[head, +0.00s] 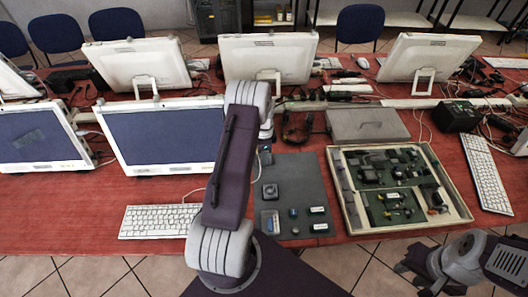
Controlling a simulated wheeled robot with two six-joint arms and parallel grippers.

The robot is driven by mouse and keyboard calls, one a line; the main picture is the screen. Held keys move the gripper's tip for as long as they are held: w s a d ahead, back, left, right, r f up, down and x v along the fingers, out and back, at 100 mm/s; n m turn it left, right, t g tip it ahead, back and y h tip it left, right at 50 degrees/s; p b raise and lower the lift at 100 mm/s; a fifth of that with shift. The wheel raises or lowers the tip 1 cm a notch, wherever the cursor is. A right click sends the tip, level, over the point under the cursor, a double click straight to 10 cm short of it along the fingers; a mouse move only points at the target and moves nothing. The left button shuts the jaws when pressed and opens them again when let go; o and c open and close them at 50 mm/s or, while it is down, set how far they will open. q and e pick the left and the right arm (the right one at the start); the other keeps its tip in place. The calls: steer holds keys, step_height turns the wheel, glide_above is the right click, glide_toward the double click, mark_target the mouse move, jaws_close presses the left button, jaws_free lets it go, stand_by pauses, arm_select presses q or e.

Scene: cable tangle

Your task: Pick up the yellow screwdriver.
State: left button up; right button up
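I cannot make out a yellow screwdriver among the small items on the red table (85,205). My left arm rises through the middle of the head view and bends away over the table. Its gripper is hidden or merges with dark items behind the arm, so its fingers cannot be read. My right gripper (413,280) is low at the right, in front of the table's near edge. Its dark fingers look apart, with nothing seen between them.
A dark grey mat (289,170) carries several small parts. A shallow open tray (459,191) holds green boards and components. A closed grey box (366,124), keyboards (158,221) (486,174), monitors (164,135) and cables crowd the table. Tiled floor lies in front.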

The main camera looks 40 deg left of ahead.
arm_select(q)
jaws_close()
step_height(320, 180, up, 10)
steer(key=shift+f, duration=0.1)
stand_by(0.5)
